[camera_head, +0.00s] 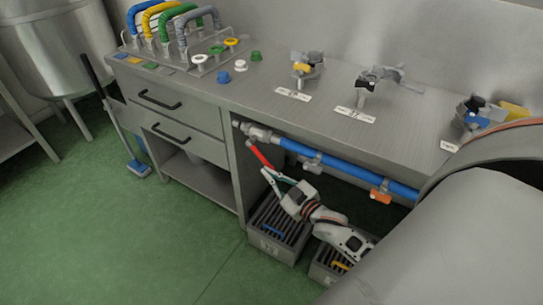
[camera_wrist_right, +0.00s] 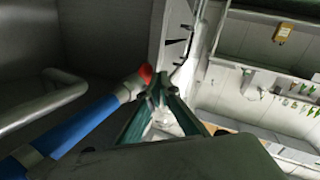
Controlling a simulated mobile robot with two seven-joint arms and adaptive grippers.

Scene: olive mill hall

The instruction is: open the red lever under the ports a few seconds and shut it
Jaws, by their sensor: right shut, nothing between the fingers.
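The red lever (camera_head: 262,156) hangs from the metal valve (camera_head: 258,133) at the left end of a blue pipe (camera_head: 340,163) under the bench's front edge. It slants down and to the right, at an angle to the pipe. My right gripper (camera_head: 268,174) is shut and empty, its green fingers at the lever's lower end; I cannot tell if they touch. In the wrist view, a red piece (camera_wrist_right: 146,74) shows just beyond the shut fingertips (camera_wrist_right: 156,92), and the blue pipe (camera_wrist_right: 78,128) runs at left. My left gripper is out of view.
An orange valve handle (camera_head: 380,194) sits further right on the pipe. Grated grey bins (camera_head: 262,244) stand on the floor below my right arm. Drawers (camera_head: 178,105) are left of the valve. Fittings and coloured hoses (camera_head: 185,22) stand on the bench.

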